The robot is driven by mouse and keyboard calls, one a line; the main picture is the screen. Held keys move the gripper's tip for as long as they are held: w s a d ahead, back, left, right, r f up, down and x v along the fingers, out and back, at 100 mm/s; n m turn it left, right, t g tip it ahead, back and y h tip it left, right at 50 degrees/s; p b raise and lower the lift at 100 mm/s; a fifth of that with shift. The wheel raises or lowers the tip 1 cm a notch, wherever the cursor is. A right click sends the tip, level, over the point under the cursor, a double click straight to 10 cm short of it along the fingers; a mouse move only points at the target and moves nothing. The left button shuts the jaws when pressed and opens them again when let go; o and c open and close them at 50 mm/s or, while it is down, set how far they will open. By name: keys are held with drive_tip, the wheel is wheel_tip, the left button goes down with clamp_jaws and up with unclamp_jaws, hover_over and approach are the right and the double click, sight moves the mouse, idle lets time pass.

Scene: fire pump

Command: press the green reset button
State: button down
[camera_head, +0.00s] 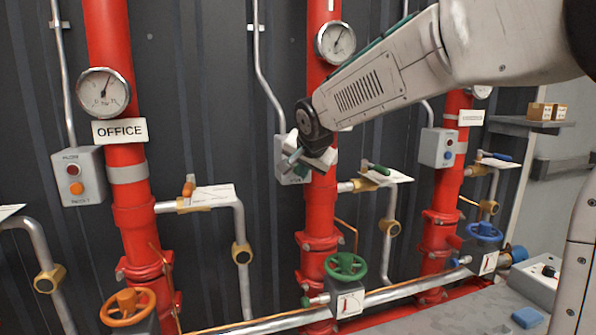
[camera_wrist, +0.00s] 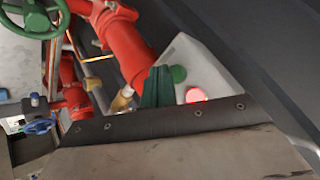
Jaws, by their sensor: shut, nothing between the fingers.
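The green button (camera_wrist: 179,73) is on a light grey control box (camera_wrist: 205,65), beside a glowing red lamp (camera_wrist: 196,95). In the head view the same box (camera_head: 281,160) is on the middle red pipe, mostly hidden behind my gripper (camera_head: 296,161). My gripper is shut and empty, in front of the box. In the wrist view a dark green ribbed fingertip (camera_wrist: 157,88) appears right beside the green button and overlaps its edge. I cannot tell whether it touches the button.
A left box (camera_head: 83,176) has a red lamp and an orange button. A right box (camera_head: 437,147) has a blue button. A green handwheel (camera_head: 345,267) and a pressure gauge (camera_head: 335,42) are on the middle pipe. Side pipes and small valve handles stick out nearby.

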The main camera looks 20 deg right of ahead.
drive_tip(key=shift+w, duration=0.1)
drive_tip(key=shift+w, duration=0.35)
drive_tip(key=shift+w, duration=0.5)
idle(0.8)
drive_tip(key=shift+s, duration=0.95)
drive_tip(key=shift+s, duration=2.5)
